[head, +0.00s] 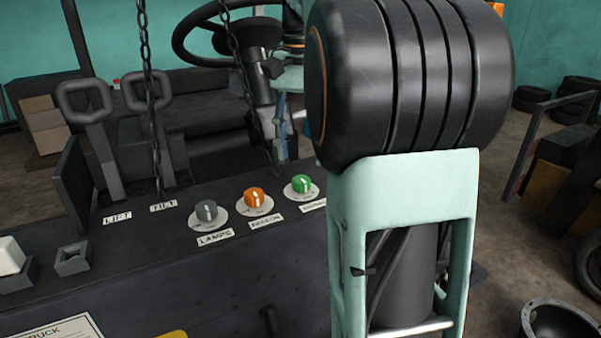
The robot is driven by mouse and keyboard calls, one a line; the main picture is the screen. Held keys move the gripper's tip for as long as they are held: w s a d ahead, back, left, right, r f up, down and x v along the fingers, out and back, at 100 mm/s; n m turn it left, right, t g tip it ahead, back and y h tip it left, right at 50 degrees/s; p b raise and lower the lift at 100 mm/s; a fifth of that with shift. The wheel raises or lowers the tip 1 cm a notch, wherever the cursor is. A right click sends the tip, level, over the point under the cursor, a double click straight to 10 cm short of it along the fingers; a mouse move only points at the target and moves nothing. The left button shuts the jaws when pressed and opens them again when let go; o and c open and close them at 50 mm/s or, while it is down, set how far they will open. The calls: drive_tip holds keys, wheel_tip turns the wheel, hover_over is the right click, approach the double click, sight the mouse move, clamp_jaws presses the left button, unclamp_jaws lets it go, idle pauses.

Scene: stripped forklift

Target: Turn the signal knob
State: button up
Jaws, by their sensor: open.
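Three round knobs with white pointer marks stand in a row on the dark control panel (130,265). The grey knob (207,211) is labelled LAMPS. The orange knob (254,197) has a label that seems to read BEACON. The green knob (301,184) is at the right end, and its label (313,205) is too small to read surely. No label that clearly reads "signal" shows. My large black and mint arm links fill the right centre, just right of the green knob.
Two looped levers (88,110) rise behind the LIFT and TILT labels. Chains (150,80) hang over the panel. A steering wheel (215,35) stands behind. A white button (10,256) and a small square socket (72,259) sit at the panel's left.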

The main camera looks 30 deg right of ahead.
sight(301, 179)
drive_tip(key=shift+f, duration=2.85)
drive_tip(key=c, duration=1.2)
